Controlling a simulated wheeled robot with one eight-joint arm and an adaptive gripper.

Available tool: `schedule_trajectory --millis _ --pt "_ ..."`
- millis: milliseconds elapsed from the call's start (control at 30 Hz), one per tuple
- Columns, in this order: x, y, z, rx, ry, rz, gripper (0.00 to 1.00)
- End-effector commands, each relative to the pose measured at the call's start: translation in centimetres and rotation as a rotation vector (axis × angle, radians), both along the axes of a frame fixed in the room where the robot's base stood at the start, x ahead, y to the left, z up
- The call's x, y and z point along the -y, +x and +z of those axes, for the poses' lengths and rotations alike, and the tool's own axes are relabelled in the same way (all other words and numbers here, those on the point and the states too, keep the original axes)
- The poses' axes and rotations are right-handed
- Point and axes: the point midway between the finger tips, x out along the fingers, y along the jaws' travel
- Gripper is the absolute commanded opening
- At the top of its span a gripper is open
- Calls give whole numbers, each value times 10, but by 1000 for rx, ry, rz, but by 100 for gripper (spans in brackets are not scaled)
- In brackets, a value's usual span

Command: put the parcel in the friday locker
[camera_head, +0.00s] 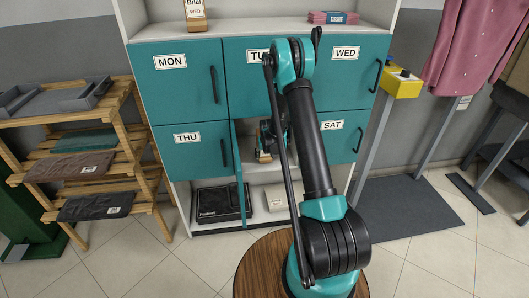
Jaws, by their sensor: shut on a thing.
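The teal locker cabinet has doors marked MON (175,85), TUE, WED (343,80), THU (192,155) and SAT (345,140). The compartment between THU and SAT stands open, its door (242,180) swung out and seen nearly edge-on at its left side. No FRI label is readable. My gripper (265,148) is at this opening, shut on a small brown and pale thing, probably the parcel (263,157). My arm hides the right part of the opening, so I cannot tell whether the parcel touches the compartment floor.
A black box (220,203) and a pale box (275,196) sit on the shelf below the doors. A yellow box on a post (402,86) and hanging clothes are right. A round wooden top (255,270) lies below my arm.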

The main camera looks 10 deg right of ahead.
Motion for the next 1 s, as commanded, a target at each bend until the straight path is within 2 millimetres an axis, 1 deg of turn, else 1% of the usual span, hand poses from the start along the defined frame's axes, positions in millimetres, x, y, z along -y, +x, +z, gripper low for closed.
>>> schedule_trajectory --millis 133,467,500,600,633,1000 --pt "-1 -6 -6 0 0 0 16" --pt "-1 -5 -9 0 0 0 16" --pt "-1 -6 -8 0 0 0 65" --pt "-1 -6 -8 0 0 0 77" --pt "-1 -6 -8 0 0 0 80" --pt "-1 -5 -6 0 0 0 80"
